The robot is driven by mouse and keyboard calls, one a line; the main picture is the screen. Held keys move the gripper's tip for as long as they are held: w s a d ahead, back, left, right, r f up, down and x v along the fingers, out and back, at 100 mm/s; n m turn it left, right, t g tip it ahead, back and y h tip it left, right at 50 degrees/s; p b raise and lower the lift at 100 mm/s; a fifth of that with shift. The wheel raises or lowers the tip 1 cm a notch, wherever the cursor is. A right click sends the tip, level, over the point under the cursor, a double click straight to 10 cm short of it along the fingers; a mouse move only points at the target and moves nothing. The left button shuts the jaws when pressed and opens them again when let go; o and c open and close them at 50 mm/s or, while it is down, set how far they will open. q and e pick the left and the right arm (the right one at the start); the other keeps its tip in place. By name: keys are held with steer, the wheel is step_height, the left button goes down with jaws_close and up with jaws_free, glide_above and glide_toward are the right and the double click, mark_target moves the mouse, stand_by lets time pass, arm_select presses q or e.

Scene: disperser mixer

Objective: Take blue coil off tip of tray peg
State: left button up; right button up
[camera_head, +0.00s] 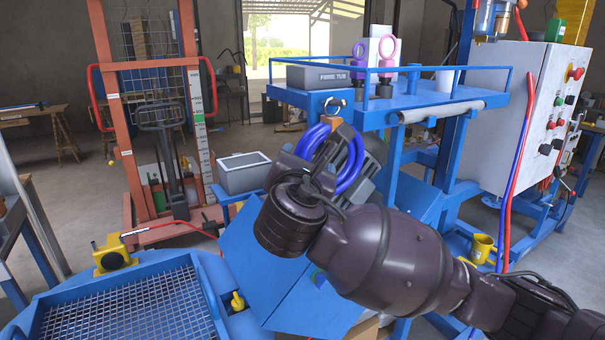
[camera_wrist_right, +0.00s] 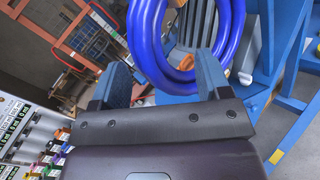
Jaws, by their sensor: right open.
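The blue coil (camera_head: 312,141) hangs below the left end of the blue tray (camera_head: 430,98), by a small silver and brown fitting (camera_head: 335,108) that seems to be the peg. The coil's contact with the peg tip is not clear. My right gripper (camera_head: 333,152) is at the coil, partly hidden by its own wrist. In the right wrist view its two fingers (camera_wrist_right: 163,82) are spread, and the coil's lower loop (camera_wrist_right: 150,55) shows between and beyond them. I cannot tell whether a finger touches the coil. My left gripper is not in view.
A grey box (camera_head: 318,77) and pink-handled parts (camera_head: 387,52) stand on the tray. A grey bin (camera_head: 244,173) is left of the coil.

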mark_target(306, 156)
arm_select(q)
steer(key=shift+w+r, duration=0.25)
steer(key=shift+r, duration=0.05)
arm_select(e)
steer(key=shift+w+d, duration=0.1)
steer(key=shift+w, duration=1.35)
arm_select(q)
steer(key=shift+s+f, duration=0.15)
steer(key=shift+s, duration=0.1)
arm_select(e)
jaws_close()
steer(key=c, duration=0.6)
jaws_free()
steer(key=shift+c, duration=0.2)
steer(key=shift+f, duration=0.1)
jaws_close()
arm_select(q)
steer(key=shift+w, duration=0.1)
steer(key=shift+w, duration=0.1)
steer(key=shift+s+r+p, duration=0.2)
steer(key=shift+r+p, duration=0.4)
steer(key=shift+p, duration=0.05)
arm_select(e)
steer(key=shift+r, duration=0.65)
